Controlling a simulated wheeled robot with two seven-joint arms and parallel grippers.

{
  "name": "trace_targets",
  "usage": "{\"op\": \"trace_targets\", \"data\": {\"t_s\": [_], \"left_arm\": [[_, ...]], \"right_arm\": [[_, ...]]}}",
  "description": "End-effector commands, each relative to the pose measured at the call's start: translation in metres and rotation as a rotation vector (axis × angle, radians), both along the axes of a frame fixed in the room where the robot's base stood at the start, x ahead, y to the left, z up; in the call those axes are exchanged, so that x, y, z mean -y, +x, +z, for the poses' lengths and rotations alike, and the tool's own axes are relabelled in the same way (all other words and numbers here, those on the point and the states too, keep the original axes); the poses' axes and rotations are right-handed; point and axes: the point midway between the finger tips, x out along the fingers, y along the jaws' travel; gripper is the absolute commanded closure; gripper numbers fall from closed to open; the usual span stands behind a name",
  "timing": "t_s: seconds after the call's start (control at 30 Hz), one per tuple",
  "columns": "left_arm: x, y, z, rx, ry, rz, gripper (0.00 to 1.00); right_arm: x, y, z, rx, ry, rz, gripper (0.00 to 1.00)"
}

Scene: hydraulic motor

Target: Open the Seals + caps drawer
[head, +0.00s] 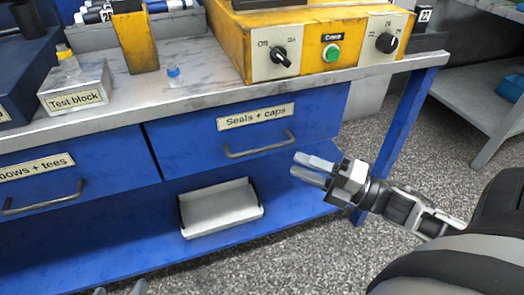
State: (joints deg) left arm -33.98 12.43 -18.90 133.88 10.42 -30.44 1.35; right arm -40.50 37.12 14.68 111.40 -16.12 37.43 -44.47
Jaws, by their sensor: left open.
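The Seals + caps drawer (190,146) is the blue right-hand drawer under the bench top. It looks shut, its front flush with the bench. Its label (255,117) sits above a grey bar handle (260,146). My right gripper (296,165) is in front of and just right of the handle, pointing left. Its two fingers are apart with nothing between them. It does not appear to touch the handle. My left gripper (121,291) shows only as two separated fingertips at the bottom edge; the rest is out of view.
A second drawer (100,160), labelled "…bows + tees", is at left. A grey tray (221,208) lies on the lower shelf. On the bench top (215,92) are a yellow control box (330,55), a test block (75,88) and small fittings. The floor (300,255) in front is clear.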

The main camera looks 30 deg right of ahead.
Motion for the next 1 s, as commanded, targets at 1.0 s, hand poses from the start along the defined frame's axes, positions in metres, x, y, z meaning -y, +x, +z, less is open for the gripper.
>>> {"op": "trace_targets", "data": {"t_s": [1.0], "left_arm": [[0.005, -0.001, 0.010, 0.066, -0.057, -0.005, 0.39]], "right_arm": [[-0.050, 0.080, 0.012, -0.003, 0.001, -0.001, 0.98]]}}
